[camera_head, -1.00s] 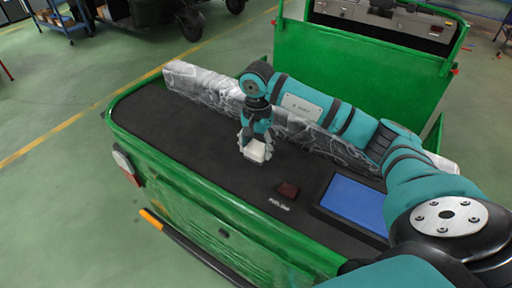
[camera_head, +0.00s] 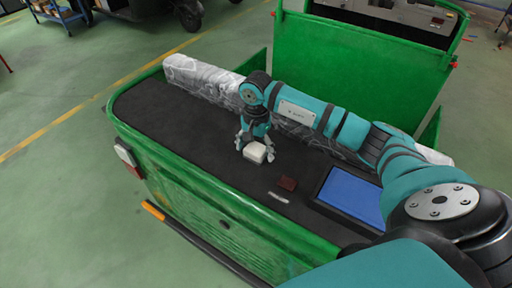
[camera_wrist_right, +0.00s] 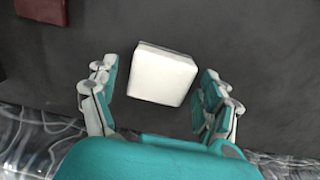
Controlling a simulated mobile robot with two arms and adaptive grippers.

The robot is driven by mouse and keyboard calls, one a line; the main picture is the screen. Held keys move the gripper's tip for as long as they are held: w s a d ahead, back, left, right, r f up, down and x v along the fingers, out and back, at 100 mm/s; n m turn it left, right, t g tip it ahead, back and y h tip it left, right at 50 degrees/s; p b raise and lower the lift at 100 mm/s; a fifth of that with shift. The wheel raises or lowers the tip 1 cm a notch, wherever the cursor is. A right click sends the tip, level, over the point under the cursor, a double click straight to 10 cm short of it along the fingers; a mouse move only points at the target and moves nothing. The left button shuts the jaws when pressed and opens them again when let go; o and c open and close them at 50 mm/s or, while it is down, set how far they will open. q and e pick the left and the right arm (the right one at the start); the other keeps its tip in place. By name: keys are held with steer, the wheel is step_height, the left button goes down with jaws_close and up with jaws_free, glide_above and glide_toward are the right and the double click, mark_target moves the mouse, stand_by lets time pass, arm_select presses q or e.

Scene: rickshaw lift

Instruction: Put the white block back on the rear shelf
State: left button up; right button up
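The white block (camera_head: 255,153) lies on the dark top of the green rickshaw's rear shelf (camera_head: 180,120). In the right wrist view the white block (camera_wrist_right: 162,74) sits between and slightly beyond the two fingers, with a gap visible on each side. My right gripper (camera_head: 256,143) points down just over the block. It also shows in the right wrist view (camera_wrist_right: 160,100), with its fingers spread apart and not touching the block. My left gripper is not in view.
A blue tray with a dark rim (camera_head: 319,199) lies to the right. A dark red block (camera_head: 287,183) and a small pale object (camera_head: 278,197) lie near it. A long wrapped bar (camera_head: 200,77) runs behind my right gripper. A green wall (camera_head: 350,75) stands at the back.

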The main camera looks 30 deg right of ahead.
mark_target(256, 149)
steer(key=shift+r+b, duration=0.3)
steer(key=shift+r, duration=0.25)
step_height(256, 149, up, 11)
steer(key=b, duration=0.3)
steer(key=shift+b, duration=0.4)
steer(key=shift+s+f, duration=0.1)
